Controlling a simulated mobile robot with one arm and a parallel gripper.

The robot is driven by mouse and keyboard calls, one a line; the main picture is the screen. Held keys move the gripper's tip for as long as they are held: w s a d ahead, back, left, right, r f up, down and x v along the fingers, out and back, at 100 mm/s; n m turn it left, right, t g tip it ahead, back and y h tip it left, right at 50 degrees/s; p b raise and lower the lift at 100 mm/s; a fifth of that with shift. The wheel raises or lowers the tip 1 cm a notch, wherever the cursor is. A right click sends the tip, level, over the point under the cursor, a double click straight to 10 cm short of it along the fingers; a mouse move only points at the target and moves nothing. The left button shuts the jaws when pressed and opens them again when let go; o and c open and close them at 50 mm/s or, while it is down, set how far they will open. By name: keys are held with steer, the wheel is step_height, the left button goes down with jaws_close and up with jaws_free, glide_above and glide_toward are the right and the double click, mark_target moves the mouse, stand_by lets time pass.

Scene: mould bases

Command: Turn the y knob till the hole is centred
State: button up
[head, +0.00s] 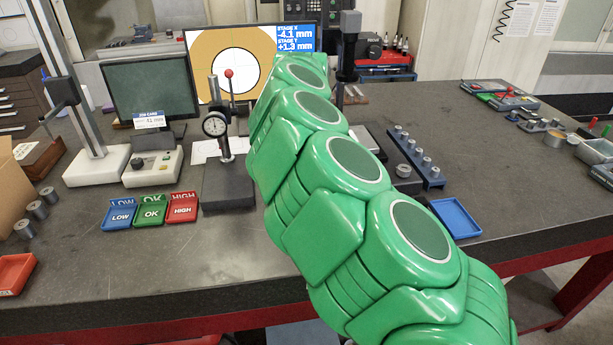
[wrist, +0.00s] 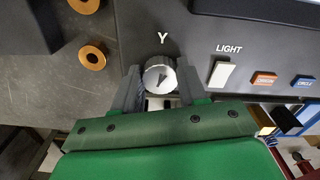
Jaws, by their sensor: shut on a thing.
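The Y knob (wrist: 159,77) is a round silver knob with a dark pointer mark, under a white letter Y on a dark panel (wrist: 185,35) in the wrist view. My gripper (wrist: 158,88) is shut on it, one grey finger on each side. In the head view the screen (head: 240,62) shows a white hole with crosshair lines in a tan disc, and reads STAGE X -4.1 mm and STAGE Y +1.3 mm. My green arm covers part of the screen's right side. The knob and gripper are hidden behind my arm in the head view.
On the panel, a white LIGHT switch (wrist: 221,74), an orange button (wrist: 264,79) and a blue button (wrist: 304,81) sit right of the knob. A dial gauge stand (head: 228,185) and LOW, OK and HIGH trays (head: 152,212) are left of my arm; a blue tray (head: 455,218) is right.

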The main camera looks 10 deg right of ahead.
steer(key=m, duration=0.5)
steer(key=shift+d+m, duration=0.1)
steer(key=shift+m, duration=0.3)
stand_by(0.4)
steer(key=o, duration=1.1)
steer(key=shift+c, duration=0.2)
steer(key=shift+r, duration=3.9)
